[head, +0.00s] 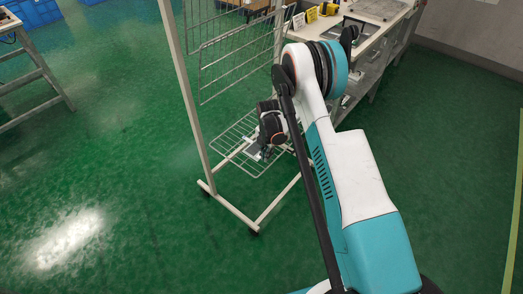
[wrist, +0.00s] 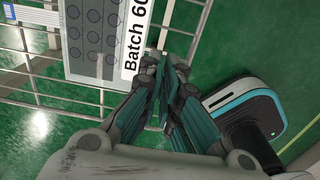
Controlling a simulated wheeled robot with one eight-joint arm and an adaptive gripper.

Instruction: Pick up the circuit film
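In the wrist view a flat grey sheet with rows of dark round pads, which looks like the circuit film (wrist: 97,38), lies on a wire shelf. A white strip printed "Batch 60" (wrist: 135,42) runs along its right edge; the top of both is cut off by the frame. A blue-and-white striped piece (wrist: 27,13) shows to its left. My gripper (wrist: 166,62) is just right of the strip's lower end, its fingers close together. Whether they touch or hold anything is unclear. In the head view my gripper (head: 265,152) is small at the rack's lower shelf.
The wire rack (head: 240,60) has a white post and a low wheeled frame around the lower shelf (head: 232,142). A workbench (head: 385,30) with yellow items stands behind, right of the rack.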

